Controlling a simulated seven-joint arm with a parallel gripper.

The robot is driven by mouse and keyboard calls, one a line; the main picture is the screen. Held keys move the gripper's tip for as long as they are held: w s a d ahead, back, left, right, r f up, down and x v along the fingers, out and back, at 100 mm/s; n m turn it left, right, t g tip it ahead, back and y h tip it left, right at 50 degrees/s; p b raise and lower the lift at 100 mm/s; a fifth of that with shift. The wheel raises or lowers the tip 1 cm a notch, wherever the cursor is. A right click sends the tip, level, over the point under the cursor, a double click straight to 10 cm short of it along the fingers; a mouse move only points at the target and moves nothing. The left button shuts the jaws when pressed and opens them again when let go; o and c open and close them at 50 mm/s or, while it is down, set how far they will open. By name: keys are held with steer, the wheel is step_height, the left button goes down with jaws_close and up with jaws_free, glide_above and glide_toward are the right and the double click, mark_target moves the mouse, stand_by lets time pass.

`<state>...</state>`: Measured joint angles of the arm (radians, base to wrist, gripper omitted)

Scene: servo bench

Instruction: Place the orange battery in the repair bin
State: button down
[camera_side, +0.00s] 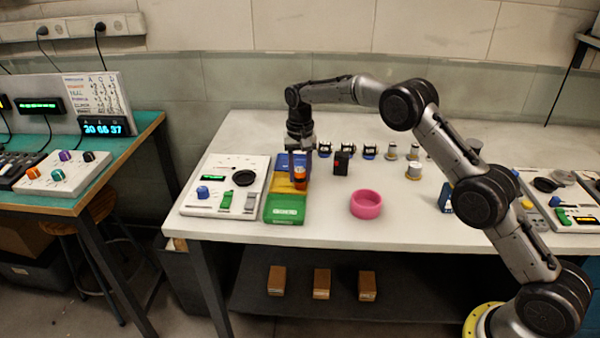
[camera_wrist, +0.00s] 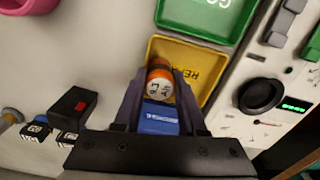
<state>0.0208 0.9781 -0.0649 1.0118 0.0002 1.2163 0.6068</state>
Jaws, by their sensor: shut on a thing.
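The orange battery (camera_side: 300,175), with a white band, is held upright or nearly so between the fingers of my gripper (camera_side: 300,168). In the wrist view the battery (camera_wrist: 159,86) shows its end between the two shut fingers (camera_wrist: 160,80). It is over the yellow bin (camera_side: 279,184), towards its right side in the side view. The yellow bin (camera_wrist: 190,56) has dark lettering on its floor, partly hidden by the battery and finger. I cannot tell whether the battery touches the bin.
A green bin (camera_side: 285,215) adjoins the yellow one in front, and a blue bin (camera_side: 285,160) behind. A white control panel (camera_side: 215,172) stands to their left. A black block with a red mark (camera_side: 341,163) and a pink ring-shaped dish (camera_side: 366,204) are to the right.

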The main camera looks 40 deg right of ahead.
mark_target(300, 170)
steer(key=shift+f, duration=0.1)
steer(key=shift+c, duration=2.4)
jaws_free()
step_height(300, 170, up, 12)
steer(key=r, duration=0.1)
steer(key=s+r+n+t, duration=0.1)
steer(key=s+r+n, duration=0.1)
steer(key=s+r, duration=0.6)
steer(key=s+r+n+t, duration=0.15)
steer(key=s+r, duration=0.35)
steer(key=s, duration=0.6)
steer(key=s+f+n+t, duration=0.1)
steer(key=s+f, duration=0.3)
steer(key=s, duration=0.8)
steer(key=s+a+f+n+t, duration=0.1)
steer(key=s+f, duration=0.3)
steer(key=s, duration=0.8)
steer(key=shift+s+f+n+t, duration=0.3)
steer(key=shift+n+t, duration=0.25)
steer(key=shift+n, duration=0.3)
